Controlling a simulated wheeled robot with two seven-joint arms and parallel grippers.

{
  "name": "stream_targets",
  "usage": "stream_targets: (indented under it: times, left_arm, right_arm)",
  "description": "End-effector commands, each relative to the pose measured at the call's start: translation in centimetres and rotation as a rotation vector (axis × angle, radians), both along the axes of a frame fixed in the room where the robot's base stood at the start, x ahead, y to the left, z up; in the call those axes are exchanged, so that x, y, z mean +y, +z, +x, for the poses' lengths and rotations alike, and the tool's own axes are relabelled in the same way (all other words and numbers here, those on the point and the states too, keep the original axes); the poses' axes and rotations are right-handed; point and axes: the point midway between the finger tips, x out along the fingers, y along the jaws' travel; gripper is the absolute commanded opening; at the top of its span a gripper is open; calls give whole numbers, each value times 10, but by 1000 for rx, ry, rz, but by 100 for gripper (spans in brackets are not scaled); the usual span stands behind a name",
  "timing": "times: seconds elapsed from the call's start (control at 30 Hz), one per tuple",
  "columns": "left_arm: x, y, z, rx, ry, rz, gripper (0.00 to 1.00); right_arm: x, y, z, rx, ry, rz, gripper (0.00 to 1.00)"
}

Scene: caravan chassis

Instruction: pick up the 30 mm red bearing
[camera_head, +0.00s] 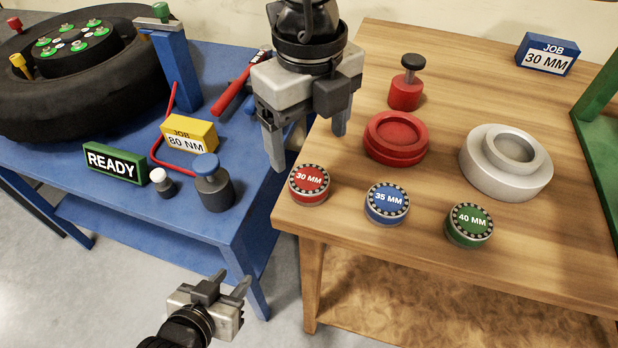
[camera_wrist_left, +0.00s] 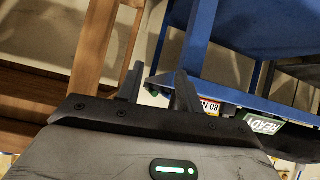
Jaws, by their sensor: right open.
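The red 30 MM bearing (camera_head: 309,184) lies flat near the front left corner of the wooden table, its label facing up. My right gripper (camera_head: 308,149) is open and empty, fingers pointing down, just behind the bearing in the picture. Whether it hangs directly over the bearing I cannot tell. My left gripper (camera_head: 228,284) is low in front of the tables, fingers apart and empty; its fingers also show in the left wrist view (camera_wrist_left: 158,88). The blue 35 MM bearing (camera_head: 387,203) and green 40 MM bearing (camera_head: 469,224) lie to the right.
A red round cup (camera_head: 396,138), red knobbed piece (camera_head: 405,90), silver ring (camera_head: 507,160) and JOB 30 MM sign (camera_head: 546,54) stand on the wooden table (camera_head: 440,75). The blue table (camera_head: 110,195) at left holds a tyre (camera_head: 80,95), signs and tools.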

Motion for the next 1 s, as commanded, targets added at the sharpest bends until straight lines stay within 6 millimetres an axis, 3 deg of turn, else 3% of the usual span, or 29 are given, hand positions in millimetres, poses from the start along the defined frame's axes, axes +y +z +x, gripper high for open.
stream_targets:
  times: [0.33,0.6,0.87,0.9,1.0]
  left_arm:
    - [1,0,-2,11,-3,11,36]
    - [3,7,1,6,-7,27,36]
    - [4,3,0,11,-9,32,36]
    - [4,3,0,12,-9,32,36]
    - [4,3,0,11,-9,32,36]
  right_arm:
    - [2,-31,0,3,2,1,79]
    - [4,-68,3,1,0,2,79]
    - [4,-73,3,-1,1,2,79]
    - [4,-73,3,0,1,3,76]
    - [4,-72,3,-1,1,2,48]
